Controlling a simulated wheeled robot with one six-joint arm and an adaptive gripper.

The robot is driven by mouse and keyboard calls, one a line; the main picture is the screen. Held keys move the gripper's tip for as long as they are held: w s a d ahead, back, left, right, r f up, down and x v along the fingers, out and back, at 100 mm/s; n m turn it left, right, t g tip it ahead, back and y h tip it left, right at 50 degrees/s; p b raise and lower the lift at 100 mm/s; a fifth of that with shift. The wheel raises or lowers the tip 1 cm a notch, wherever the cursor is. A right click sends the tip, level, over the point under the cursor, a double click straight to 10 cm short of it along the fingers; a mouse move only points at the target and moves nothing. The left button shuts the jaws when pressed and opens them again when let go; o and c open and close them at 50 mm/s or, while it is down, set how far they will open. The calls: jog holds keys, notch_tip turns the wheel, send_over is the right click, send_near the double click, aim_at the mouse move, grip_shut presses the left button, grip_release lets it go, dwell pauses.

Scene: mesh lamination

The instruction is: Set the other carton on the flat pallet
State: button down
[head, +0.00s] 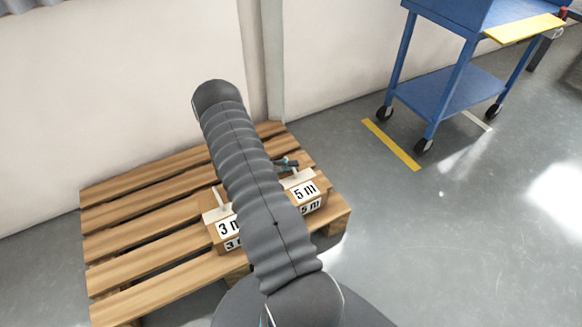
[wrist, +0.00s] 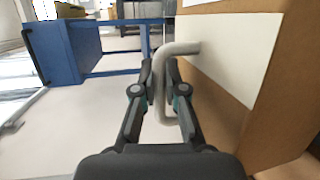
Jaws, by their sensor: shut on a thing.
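The flat wooden pallet (head: 130,250) lies on the floor by the wall. A carton labelled 3 m (head: 223,229) sits on its front part, partly hidden by my arm. A carton labelled 5 m (head: 307,195) is at the pallet's front right, right of my arm. Whether its base touches the boards is hard to see. My gripper (head: 286,163) is at the 5 m carton's top, mostly hidden behind my arm. In the wrist view my gripper (wrist: 160,75) is shut on the pale bent handle (wrist: 180,48) of the brown and white carton (wrist: 275,125).
A blue wheeled cart (head: 455,90) stands at the back right, with a yellow floor stripe (head: 390,144) beside it. A white wall (head: 120,90) runs behind the pallet.

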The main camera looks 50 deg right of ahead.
jog(key=shift+f, duration=0.35)
jog(key=c, duration=1.2)
grip_release()
